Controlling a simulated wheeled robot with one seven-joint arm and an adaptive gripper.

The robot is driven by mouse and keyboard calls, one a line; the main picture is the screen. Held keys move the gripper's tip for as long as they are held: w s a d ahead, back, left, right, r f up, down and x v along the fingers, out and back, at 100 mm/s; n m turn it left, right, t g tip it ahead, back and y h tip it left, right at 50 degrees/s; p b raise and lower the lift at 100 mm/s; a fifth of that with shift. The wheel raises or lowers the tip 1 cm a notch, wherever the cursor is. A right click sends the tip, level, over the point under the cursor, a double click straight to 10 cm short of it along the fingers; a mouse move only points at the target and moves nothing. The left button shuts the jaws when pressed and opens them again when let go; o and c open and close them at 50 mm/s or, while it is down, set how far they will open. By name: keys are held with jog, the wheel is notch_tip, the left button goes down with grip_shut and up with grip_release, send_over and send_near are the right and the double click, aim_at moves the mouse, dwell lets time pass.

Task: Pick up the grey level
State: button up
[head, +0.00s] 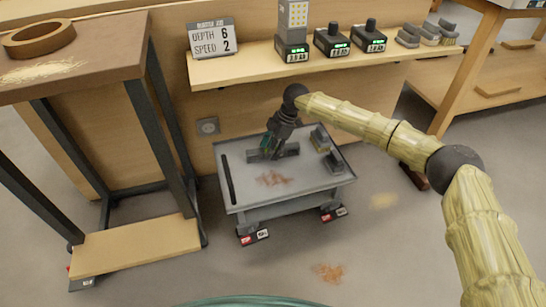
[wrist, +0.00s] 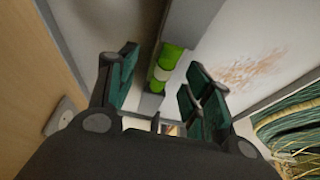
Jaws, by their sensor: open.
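The grey level (head: 290,151) lies flat on the top of a grey cart (head: 300,187), toward its back. It is a grey bar; in the wrist view (wrist: 152,103) it shows bright green vials. My gripper (head: 268,153) is pointing down right at the level in the head view and hides part of it. In the wrist view my gripper (wrist: 162,72) is open, with one dark green-padded finger on each side of the level. I cannot tell whether either finger touches it.
Brush-like blocks (head: 320,138) stand at the cart's right, and a dark strip (head: 228,178) lies along its left. Brown shavings (head: 272,180) lie on the cart top. A shelf (head: 250,67) with chargers overhangs behind. A wooden-topped stand (head: 85,60) rises at left.

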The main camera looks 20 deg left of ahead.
jog(key=shift+s+a+f, duration=0.15)
jog(key=shift+a+f, duration=0.1)
jog(key=shift+f, duration=0.4)
grip_shut()
jog(key=shift+r, duration=0.2)
